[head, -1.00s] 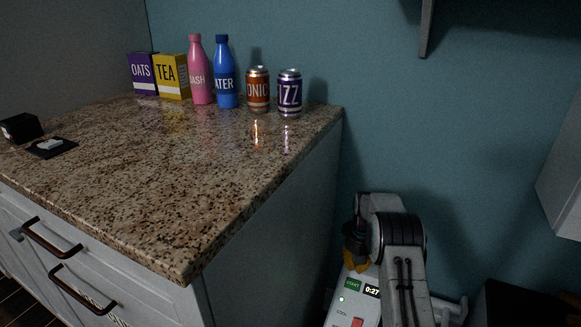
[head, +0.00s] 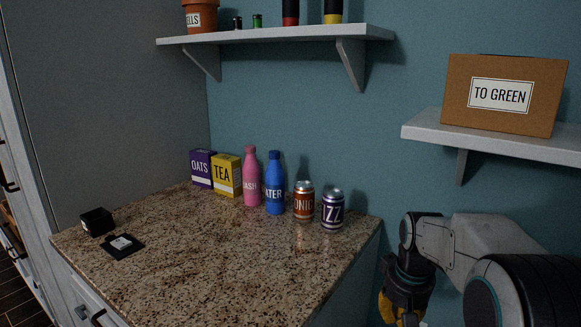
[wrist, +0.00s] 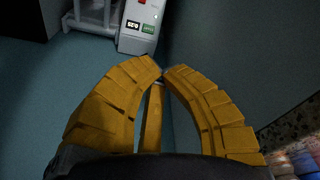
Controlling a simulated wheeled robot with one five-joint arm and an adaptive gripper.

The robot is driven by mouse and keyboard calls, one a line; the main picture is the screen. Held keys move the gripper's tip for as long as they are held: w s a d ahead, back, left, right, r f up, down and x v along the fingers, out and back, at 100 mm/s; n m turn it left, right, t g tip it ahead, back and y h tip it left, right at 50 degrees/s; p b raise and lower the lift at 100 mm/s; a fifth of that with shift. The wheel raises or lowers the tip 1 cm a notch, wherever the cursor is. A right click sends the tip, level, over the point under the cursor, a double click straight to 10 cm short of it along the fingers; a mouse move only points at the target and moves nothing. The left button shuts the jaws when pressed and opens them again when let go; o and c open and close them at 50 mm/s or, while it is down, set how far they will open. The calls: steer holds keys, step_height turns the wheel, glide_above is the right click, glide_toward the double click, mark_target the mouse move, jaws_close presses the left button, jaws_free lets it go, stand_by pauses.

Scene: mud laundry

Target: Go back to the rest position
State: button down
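My gripper (head: 398,308) hangs at the lower right of the head view, to the right of the granite counter and clear of it. Its lower part is cut off by the frame edge. In the wrist view my gripper (wrist: 163,70) shows its yellow segmented fingers curved inward, tips nearly meeting. Nothing is held between them. My arm comes in from the right edge of the head view.
The granite counter (head: 190,255) holds several boxes, bottles and cans at its back, and a black box (head: 96,221) at left. A wall shelf (head: 495,137) with a cardboard box (head: 505,95) is above my arm. A white device (wrist: 139,30) with a green START label stands below.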

steer(key=s+a+r+p, duration=0.2)
steer(key=s+r+p, duration=0.5)
steer(key=s+r, duration=0.2)
steer(key=s+a+r+t+p, duration=0.1)
steer(key=s+r+p, duration=0.6)
steer(key=s, duration=0.7)
step_height(320, 180, up, 2)
steer(key=shift+s+a+r+t+p, duration=0.15)
steer(key=shift+a+t+p, duration=0.15)
steer(key=shift+a, duration=0.5)
